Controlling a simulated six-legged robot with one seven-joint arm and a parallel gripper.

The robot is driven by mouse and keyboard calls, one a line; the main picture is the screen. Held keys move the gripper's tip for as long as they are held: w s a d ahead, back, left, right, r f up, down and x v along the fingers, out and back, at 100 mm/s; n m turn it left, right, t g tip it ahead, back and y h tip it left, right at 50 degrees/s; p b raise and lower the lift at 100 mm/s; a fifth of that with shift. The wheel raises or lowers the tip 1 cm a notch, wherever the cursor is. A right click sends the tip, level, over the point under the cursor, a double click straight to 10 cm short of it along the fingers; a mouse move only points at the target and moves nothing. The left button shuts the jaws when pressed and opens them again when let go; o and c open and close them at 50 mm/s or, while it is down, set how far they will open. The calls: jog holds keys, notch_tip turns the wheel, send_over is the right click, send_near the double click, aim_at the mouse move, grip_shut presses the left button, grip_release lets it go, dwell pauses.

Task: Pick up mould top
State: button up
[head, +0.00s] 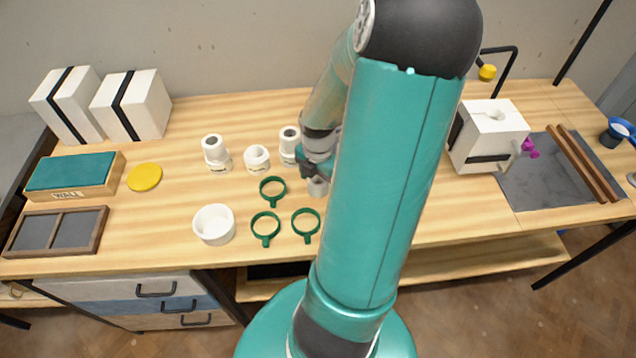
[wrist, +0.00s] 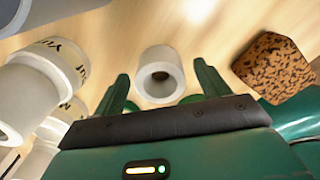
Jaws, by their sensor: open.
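A short white cylindrical piece with a round hole in its end (wrist: 160,70) lies between my fingers in the wrist view. It looks like the mould top, though I see no label on it. In the head view a small pale piece (head: 318,187) shows just below my gripper (head: 314,172), partly hidden by it. My gripper (wrist: 161,88) is open, with one green finger on each side of the piece. A gap shows on both sides, so it is not gripped.
White labelled cylinders (wrist: 52,68) stand close on the left in the wrist view, and a speckled brown block (wrist: 272,66) on the right. Green rings (head: 265,229) and a white round dish (head: 214,225) lie left of my arm. My arm hides the middle of the table.

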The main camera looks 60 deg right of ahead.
jog(key=shift+f, duration=0.5)
jog(key=shift+c, duration=0.2)
jog(key=c, duration=1.1)
jog(key=shift+r, duration=0.3)
